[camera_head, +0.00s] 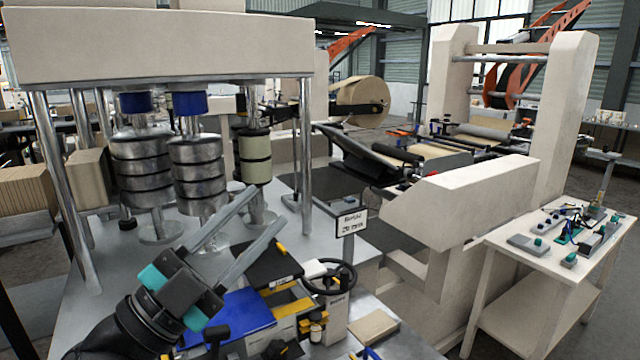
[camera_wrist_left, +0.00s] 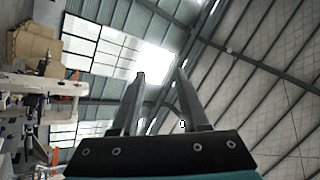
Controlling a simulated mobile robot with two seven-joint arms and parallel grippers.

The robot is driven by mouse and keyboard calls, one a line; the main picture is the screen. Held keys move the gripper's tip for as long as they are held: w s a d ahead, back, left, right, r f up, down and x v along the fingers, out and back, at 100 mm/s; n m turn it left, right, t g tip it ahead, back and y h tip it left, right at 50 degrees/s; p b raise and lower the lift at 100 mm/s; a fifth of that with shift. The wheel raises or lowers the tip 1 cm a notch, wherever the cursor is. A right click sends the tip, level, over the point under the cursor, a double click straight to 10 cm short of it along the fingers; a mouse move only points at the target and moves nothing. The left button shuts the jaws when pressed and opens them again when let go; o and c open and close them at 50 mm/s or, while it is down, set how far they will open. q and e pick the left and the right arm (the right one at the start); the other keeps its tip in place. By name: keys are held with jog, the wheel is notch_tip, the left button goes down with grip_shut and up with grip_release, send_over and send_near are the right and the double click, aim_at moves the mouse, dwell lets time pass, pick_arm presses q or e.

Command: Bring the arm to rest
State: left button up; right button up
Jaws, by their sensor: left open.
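My left gripper (camera_head: 262,208) is raised over the front of the metal table, its two long grey fingers apart and pointing up and to the right. Nothing is between the fingers. In the left wrist view the same fingers (camera_wrist_left: 160,80) stand apart against the roof and windows, with no object between them. My right gripper is not in either view.
Stacks of metal discs (camera_head: 141,170) hang behind my left gripper under a beige press head (camera_head: 160,45). A blue item (camera_head: 238,312), a black handwheel (camera_head: 330,276) and a sign (camera_head: 351,223) are nearby. A side table (camera_head: 535,262) with tools stands at right.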

pick_arm(q)
jog(key=w+a+f+n+y, duration=0.1)
jog(key=a+f+n+y, duration=0.4)
jog(key=f+n+y, duration=0.45)
jog(key=a+f+n+y, duration=0.6)
jog(key=f+n+y, duration=0.25)
jog(key=f, duration=0.25)
jog(key=s+d+f+g, duration=0.3)
jog(key=s+f+g, duration=1)
jog(key=s+f, duration=0.7)
jog(key=s+f+b, duration=0.3)
jog(key=f+b, duration=0.3)
jog(key=f, duration=2.2)
jog(key=s+a+f+g+b, duration=0.2)
jog(key=s+f+b, duration=0.3)
jog(key=s+f, duration=1)
notch_tip(320, 180, down, 3)
jog(key=shift+a+f+b, duration=0.1)
jog(key=shift+a+b, duration=0.25)
jog(key=shift+a, duration=0.25)
